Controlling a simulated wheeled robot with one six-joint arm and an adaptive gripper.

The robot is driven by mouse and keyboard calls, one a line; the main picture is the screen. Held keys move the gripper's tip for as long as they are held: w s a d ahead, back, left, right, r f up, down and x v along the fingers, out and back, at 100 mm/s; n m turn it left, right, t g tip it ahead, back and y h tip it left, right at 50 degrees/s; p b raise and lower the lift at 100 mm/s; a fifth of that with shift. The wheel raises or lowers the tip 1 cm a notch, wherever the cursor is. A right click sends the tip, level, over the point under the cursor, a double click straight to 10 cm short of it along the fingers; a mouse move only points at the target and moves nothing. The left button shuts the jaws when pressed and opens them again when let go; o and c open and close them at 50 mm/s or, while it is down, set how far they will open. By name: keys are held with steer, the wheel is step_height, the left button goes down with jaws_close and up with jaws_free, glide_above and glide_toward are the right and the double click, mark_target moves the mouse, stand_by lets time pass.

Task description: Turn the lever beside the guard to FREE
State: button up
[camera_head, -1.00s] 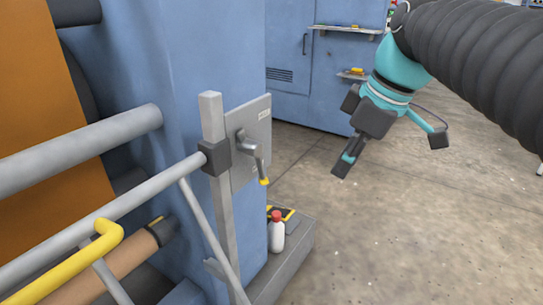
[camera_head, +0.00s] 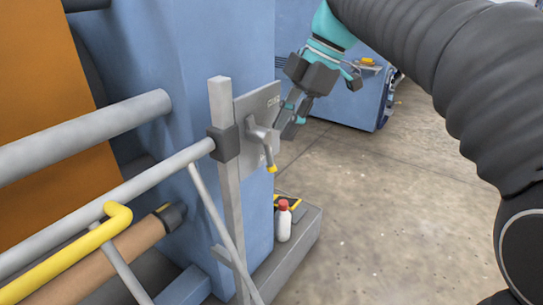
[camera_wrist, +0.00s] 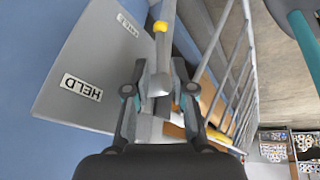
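The lever (camera_head: 262,145) is a grey handle with a yellow tip, mounted on a grey plate (camera_head: 242,105) beside the guard's upright post. It hangs down from its pivot, angled slightly right. In the wrist view the lever (camera_wrist: 161,50) runs away from me, yellow tip farthest. A HELD label (camera_wrist: 82,88) is on the plate nearer me; a smaller label (camera_wrist: 127,25) lies near the yellow tip, too small to read surely. My gripper (camera_head: 289,127) is right of the lever's pivot. In the wrist view its open fingers stand either side of the lever's thick end; contact is unclear.
The guard's horizontal grey bar (camera_head: 110,205) and yellow handle (camera_head: 70,258) are at left. A white bottle with a red cap (camera_head: 283,222) stands on a grey plinth (camera_head: 290,250) below the lever. Open floor (camera_head: 400,215) lies to the right.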

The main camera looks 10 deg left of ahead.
steer(key=x, duration=0.7)
steer(key=shift+b, duration=0.4)
jaws_close()
